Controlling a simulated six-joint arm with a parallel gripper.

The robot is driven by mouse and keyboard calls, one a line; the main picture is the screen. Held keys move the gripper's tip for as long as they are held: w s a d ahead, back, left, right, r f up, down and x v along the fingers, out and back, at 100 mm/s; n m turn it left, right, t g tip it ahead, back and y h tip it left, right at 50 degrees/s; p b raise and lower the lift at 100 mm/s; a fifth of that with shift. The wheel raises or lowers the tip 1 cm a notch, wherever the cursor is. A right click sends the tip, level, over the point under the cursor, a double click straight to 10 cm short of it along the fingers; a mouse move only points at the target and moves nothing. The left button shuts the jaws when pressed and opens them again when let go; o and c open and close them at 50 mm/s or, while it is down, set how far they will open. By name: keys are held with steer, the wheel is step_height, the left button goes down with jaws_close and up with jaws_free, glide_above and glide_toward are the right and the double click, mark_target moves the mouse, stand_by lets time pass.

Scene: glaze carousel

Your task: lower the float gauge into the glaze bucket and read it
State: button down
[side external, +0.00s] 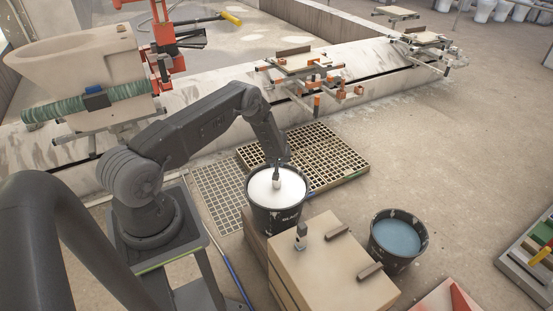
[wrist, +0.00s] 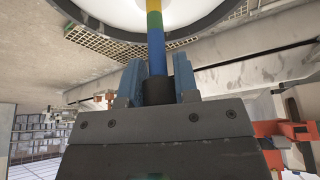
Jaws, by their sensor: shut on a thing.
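The glaze bucket (side external: 277,222) is black and filled with white glaze (side external: 262,189). My gripper (side external: 277,170) is over the glaze, pointing down. In the wrist view my gripper (wrist: 157,82) is shut on the float gauge (wrist: 155,40). The gauge is a thin rod with blue, green and yellow bands and a black grip between the blue fingers. Its rod runs toward the white glaze and the dark bucket rim (wrist: 215,25). Its far end is out of the wrist view, and I cannot tell whether it touches the glaze.
A cardboard-coloured box (side external: 325,275) beside the bucket carries a small grey-and-white object (side external: 300,237) and two dark bars (side external: 338,231). A bucket of blue liquid (side external: 397,238) stands to the right. A grating (side external: 325,150) lies behind the glaze bucket.

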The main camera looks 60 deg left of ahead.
steer(key=shift+f, duration=4.55)
steer(key=c, duration=0.8)
jaws_free()
